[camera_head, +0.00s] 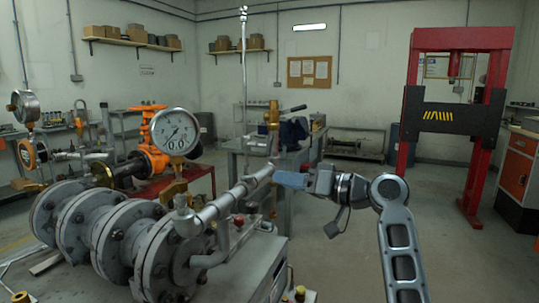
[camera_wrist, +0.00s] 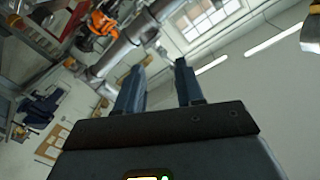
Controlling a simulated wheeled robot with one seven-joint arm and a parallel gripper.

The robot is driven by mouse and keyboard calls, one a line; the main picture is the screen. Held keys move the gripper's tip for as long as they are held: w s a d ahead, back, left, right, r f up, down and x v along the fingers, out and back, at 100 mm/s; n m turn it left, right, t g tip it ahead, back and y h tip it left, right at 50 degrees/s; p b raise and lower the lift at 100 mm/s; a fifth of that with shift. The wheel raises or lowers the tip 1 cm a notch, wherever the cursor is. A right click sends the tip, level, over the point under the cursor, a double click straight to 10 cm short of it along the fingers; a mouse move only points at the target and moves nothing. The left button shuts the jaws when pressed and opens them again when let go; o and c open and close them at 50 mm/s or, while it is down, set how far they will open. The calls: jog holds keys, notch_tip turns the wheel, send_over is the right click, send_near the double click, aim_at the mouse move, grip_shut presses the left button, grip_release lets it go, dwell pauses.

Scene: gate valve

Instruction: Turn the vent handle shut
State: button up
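A brass valve (camera_head: 272,116) with a dark lever handle (camera_head: 293,109) pointing right stands behind the grey pipe's far end in the head view; it may be the vent handle, but I cannot be sure. My gripper (camera_head: 290,180) reaches in from the right, its blue fingers beside the pipe's end and below the lever in the picture. In the wrist view my gripper (camera_wrist: 159,67) has its two fingers apart with nothing between them. The grey pipe (camera_wrist: 125,45) runs behind and left of the fingers there. I cannot make out the lever in the wrist view.
The flanged grey valve body (camera_head: 125,235) fills the lower left, with a pressure gauge (camera_head: 175,131) and an orange valve (camera_head: 150,130) above it. A bench (camera_head: 250,142) stands behind the pipe. A red press frame (camera_head: 485,150) stands right. Open floor lies between.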

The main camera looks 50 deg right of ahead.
aim_at(271, 147)
notch_tip(271, 147, up, 7)
jog(key=d+n+y, duration=0.2)
jog(key=d, duration=0.1)
jog(key=shift+a+x, duration=0.15)
jog(key=shift+x, duration=1.6)
jog(key=shift+a+x, duration=0.1)
jog(key=shift+x, duration=1.6)
jog(key=shift+s+f, duration=0.1)
jog(key=shift+f, duration=0.05)
jog(key=shift+c, duration=0.4)
grip_shut()
jog(key=shift+p, duration=0.3)
